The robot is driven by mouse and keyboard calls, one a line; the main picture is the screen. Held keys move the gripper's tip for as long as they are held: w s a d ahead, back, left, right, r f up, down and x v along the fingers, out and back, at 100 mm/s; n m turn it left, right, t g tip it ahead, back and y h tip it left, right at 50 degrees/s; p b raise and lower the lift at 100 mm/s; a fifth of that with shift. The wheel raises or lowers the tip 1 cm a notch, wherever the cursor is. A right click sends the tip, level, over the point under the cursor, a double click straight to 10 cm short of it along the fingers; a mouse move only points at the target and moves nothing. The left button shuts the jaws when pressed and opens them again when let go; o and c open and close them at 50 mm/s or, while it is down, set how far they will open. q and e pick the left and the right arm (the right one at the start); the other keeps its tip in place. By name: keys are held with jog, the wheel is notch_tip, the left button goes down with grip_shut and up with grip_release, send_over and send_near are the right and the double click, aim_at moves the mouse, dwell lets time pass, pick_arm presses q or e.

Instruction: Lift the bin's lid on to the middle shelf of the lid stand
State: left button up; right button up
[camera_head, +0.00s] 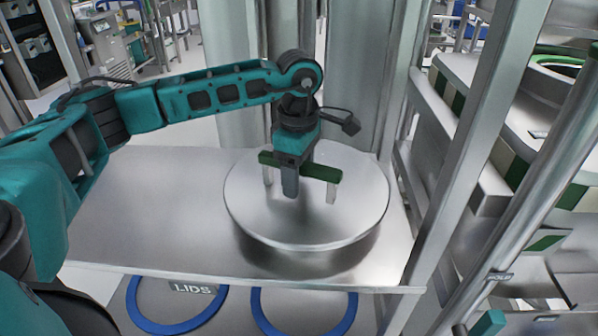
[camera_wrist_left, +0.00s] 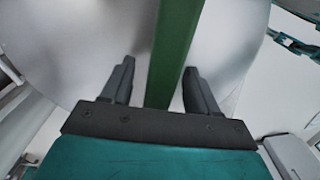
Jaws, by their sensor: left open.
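The bin's lid (camera_head: 345,215) is a round, shiny metal disc with a deep rim and a green bar handle (camera_head: 325,173) on two short posts. It sits on a flat metal shelf (camera_head: 150,205) of the lid stand in the head view. My left gripper (camera_head: 291,180) points down over the handle. In the left wrist view, the open fingers of the left gripper (camera_wrist_left: 160,70) stand on either side of the green handle (camera_wrist_left: 172,50), with a gap visible on both sides. The far finger is hidden in the head view. My right gripper is not in view.
Below is a lower shelf marked "LIDS" with two blue rings (camera_head: 263,310). Metal uprights (camera_head: 470,150) stand close on the right, with a rack of metal bins beyond. The shelf's left part is clear.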

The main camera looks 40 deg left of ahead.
pick_arm(q)
notch_tip(320, 180, up, 12)
jog(key=shift+r+p, duration=0.1)
jog(key=shift+p, duration=0.85)
